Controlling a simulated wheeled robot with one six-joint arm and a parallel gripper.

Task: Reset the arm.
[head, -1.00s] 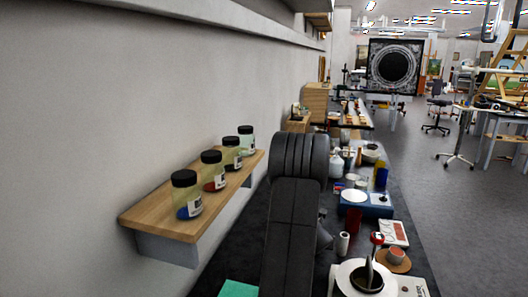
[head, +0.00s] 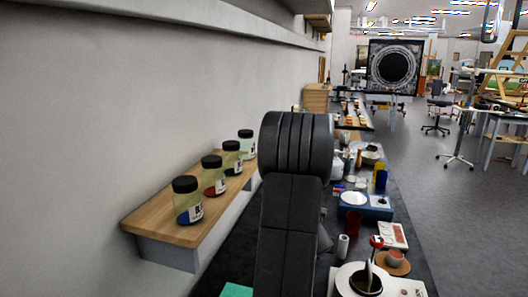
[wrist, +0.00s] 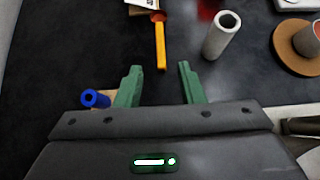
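My gripper (wrist: 160,85) shows in the wrist view with its two green fingers apart and nothing between them. It hangs over the dark bench top (wrist: 100,45). An orange-yellow handled tool (wrist: 160,45) lies just beyond the fingertips, apart from them. A blue ring-shaped end (wrist: 93,98) shows beside the left finger, partly hidden by the gripper body. In the head view my dark arm stands in the middle and hides part of the bench; the gripper itself is hidden there.
A wooden wall shelf (head: 150,222) with several lidded jars (head: 187,200) is close on the left. Right of my arm stand a white roll (head: 342,246), a red cup (head: 353,222), a blue device (head: 372,210) and a white round-topped device (head: 362,280). Open floor (head: 450,210) lies farther right.

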